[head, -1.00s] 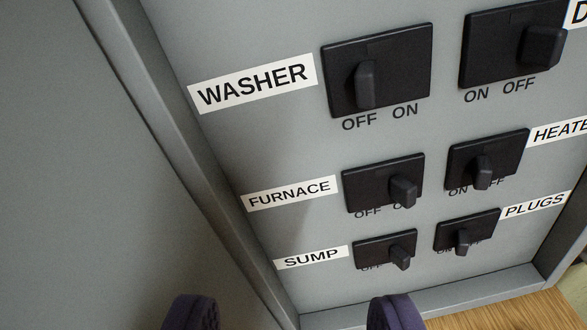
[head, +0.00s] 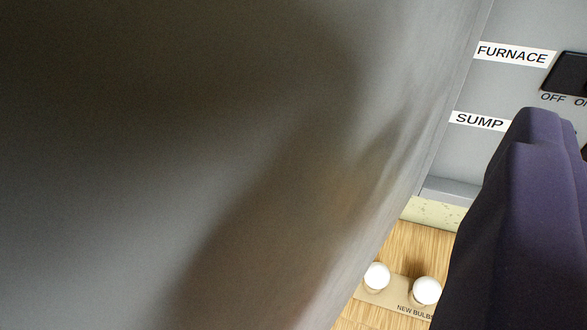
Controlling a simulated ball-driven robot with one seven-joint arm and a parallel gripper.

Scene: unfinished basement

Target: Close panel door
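The grey panel door (head: 200,160) fills the left and middle of the view, very close to the camera, with a dark shadow across it. The door is open, and its edge runs down in front of the grey electrical panel (head: 452,165). One dark purple finger of my gripper (head: 515,220) shows large at the right, on the panel side of the door edge. The other finger is not visible. I cannot tell whether the finger touches the door or how far apart the fingers are. The FURNACE and SUMP labels and part of a black switch (head: 568,75) show behind.
Below the panel is a wooden surface (head: 425,243) with a pale speckled strip (head: 437,213) behind it. Two white bulbs stand there, one at the left (head: 376,276) and one near the finger (head: 426,290), by a NEW BULBS label.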

